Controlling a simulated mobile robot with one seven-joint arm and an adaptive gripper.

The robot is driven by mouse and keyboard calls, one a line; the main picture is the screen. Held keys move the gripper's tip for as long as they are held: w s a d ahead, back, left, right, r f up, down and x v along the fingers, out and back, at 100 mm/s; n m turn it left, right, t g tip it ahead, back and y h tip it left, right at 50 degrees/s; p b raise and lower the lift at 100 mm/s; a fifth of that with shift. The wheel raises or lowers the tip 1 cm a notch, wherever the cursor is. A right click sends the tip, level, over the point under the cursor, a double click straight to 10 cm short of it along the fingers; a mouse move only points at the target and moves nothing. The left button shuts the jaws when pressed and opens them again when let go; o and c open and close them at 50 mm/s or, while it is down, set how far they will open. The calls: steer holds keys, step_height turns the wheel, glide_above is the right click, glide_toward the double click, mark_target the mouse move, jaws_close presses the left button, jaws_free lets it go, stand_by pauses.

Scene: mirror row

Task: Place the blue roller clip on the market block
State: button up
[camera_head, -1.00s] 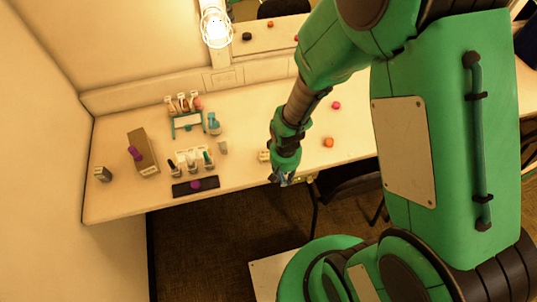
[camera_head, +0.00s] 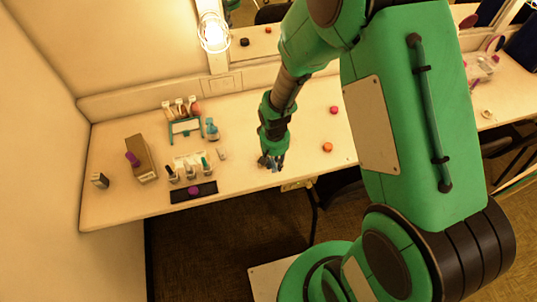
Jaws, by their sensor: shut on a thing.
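My gripper (camera_head: 271,162) is over the front part of the white counter, near its front edge. It is shut on a small blue thing, which appears to be the blue roller clip (camera_head: 275,168); the fingers hide most of it. I cannot say for certain which thing is the market block.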

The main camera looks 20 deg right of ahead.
steer(key=w, duration=0.7)
steer(key=shift+w+a+f+b, duration=0.15)
steer(key=shift+a+f+b, duration=0.05)
steer(key=shift+f+b, duration=0.15)
steer(key=shift+f+b, duration=0.35)
steer(key=shift+f, duration=1.4)
steer(key=shift+f, duration=0.1)
steer(key=o, duration=0.9)
step_height(320, 180, up, 12)
steer(key=shift+a+r+p, duration=0.1)
steer(key=shift+a+p, duration=0.05)
steer(key=shift+p, duration=0.85)
